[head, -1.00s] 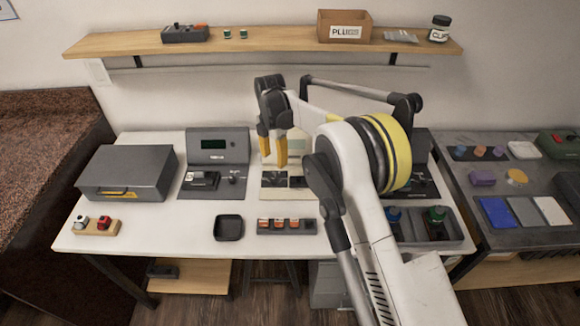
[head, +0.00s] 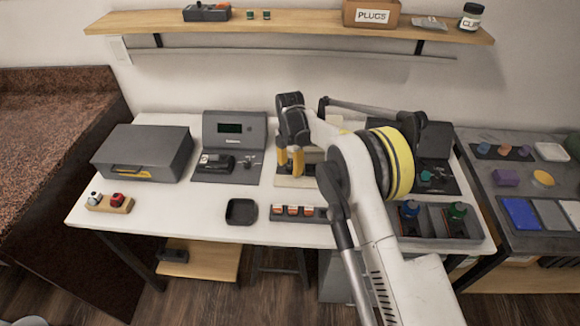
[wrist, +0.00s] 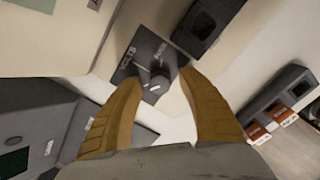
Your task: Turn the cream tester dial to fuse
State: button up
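The cream tester (head: 293,183) stands on the white table, mostly hidden behind my arm and gripper in the head view. The wrist view shows its cream body (wrist: 55,40) and a dark panel with a round black dial (wrist: 160,82). The dial has a white mark on the side toward my gripper; the small lettering around it is too blurred to read surely. My gripper (head: 291,170) has yellow fingers, spread apart and empty. In the wrist view the fingers (wrist: 160,95) point toward the dial, which appears between and just beyond the tips.
A grey tester (head: 232,133) stands left of the cream one, and a dark tester (head: 433,140) right of it. In front are a black tray (head: 241,211) and a holder of orange-labelled fuses (head: 292,212). A grey case (head: 145,150) is at the left.

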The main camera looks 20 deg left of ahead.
grip_shut()
jog(key=shift+m, duration=0.4)
jog(key=m, duration=0.4)
jog(key=shift+m, duration=0.4)
jog(key=m, duration=1.1)
jog(key=shift+m, duration=0.4)
jog(key=m, duration=0.6)
jog(key=shift+m, duration=0.3)
jog(key=shift+o, duration=0.9)
grip_release()
